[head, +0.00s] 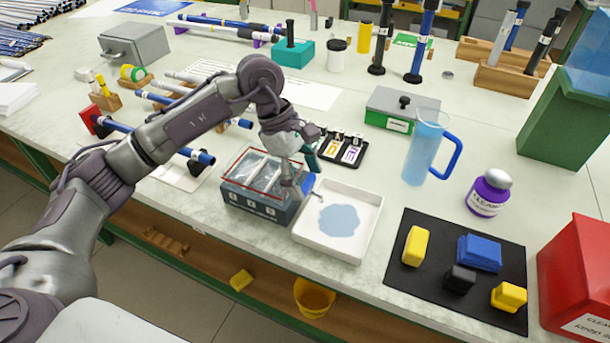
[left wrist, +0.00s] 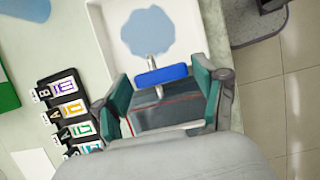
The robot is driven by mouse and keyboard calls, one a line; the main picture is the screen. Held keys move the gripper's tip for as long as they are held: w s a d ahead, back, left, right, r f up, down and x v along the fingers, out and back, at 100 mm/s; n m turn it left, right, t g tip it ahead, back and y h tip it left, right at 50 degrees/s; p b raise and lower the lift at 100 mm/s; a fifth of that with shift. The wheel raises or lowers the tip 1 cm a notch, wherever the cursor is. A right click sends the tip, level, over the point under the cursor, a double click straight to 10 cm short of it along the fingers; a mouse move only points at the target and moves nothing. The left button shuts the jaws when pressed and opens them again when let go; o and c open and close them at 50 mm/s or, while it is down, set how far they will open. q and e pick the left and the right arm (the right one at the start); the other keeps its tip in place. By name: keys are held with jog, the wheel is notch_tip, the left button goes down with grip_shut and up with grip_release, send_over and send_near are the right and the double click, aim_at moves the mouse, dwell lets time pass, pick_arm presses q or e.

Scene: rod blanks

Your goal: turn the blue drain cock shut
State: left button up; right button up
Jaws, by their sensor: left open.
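The drain cock's blue handle (left wrist: 163,75) shows in the left wrist view as a bar lying crosswise to its metal spout (left wrist: 151,62). The spout points over a white tray (head: 308,238) with a light blue puddle (head: 339,220). The cock is on the tray side of a dark tank (head: 240,198) with clear upper walls. My left gripper (head: 299,180) is above the tank's tray-side edge. In the left wrist view its teal-padded fingers (left wrist: 160,82) are open, one at each end of the handle, with gaps visible. The head view mostly hides the cock behind the gripper.
A label card holder (head: 345,149) is behind the tank. A blue jug (head: 425,150), a purple bottle (head: 488,192) and a black mat (head: 400,270) with yellow, blue and black blocks are to the right. Rod blanks on stands lie behind and left of my arm.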

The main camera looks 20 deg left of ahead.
pick_arm(q)
jog(key=v, duration=1.2)
jog(key=shift+d, duration=0.1)
